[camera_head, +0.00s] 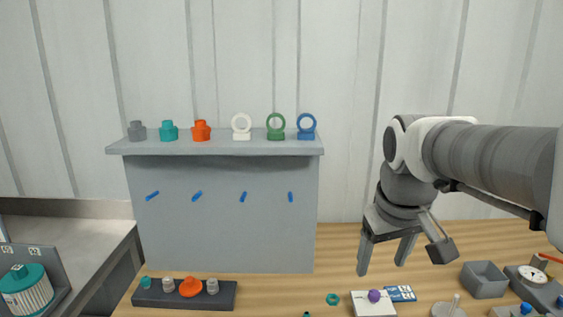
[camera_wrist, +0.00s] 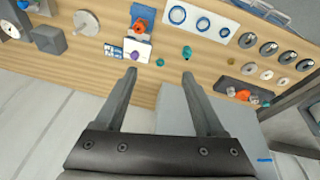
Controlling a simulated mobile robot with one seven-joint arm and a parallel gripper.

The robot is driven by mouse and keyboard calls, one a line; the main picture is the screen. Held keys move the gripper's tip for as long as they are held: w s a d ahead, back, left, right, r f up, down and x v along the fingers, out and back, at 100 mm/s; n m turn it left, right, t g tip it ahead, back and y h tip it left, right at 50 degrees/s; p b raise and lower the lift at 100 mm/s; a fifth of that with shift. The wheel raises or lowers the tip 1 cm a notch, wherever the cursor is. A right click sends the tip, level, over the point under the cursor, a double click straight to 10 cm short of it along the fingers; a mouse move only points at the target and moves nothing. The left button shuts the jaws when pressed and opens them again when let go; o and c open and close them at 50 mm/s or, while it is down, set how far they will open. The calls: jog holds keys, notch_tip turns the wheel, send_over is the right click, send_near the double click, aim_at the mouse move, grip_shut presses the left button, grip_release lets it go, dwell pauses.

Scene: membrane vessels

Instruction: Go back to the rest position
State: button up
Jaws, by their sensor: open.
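My gripper (camera_head: 383,266) hangs at the right of the head view, fingers pointing down, above the wooden bench (camera_head: 340,240). Its two fingers are spread apart with nothing between them. In the wrist view my gripper (camera_wrist: 159,76) is also open and empty, and the bench (camera_wrist: 215,65) with its small parts lies beyond the fingertips. A white block with a purple knob (camera_head: 375,302) stands on the bench below the gripper, apart from it.
A grey shelf panel (camera_head: 220,215) stands at the back, with fittings and rings on top. A dark tray (camera_head: 185,297) holds several caps at the front left. A grey open box (camera_head: 484,279) and a round gauge (camera_head: 532,275) are at the right. A teal ring (camera_head: 333,299) lies on the bench.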

jog(key=s+a+f+m+t, duration=0.2)
jog(key=s+f, duration=0.2)
jog(key=s, duration=0.7)
jog(key=shift+s+a+y, duration=0.15)
jog(key=shift+s+y, duration=0.15)
jog(key=shift+s, duration=0.1)
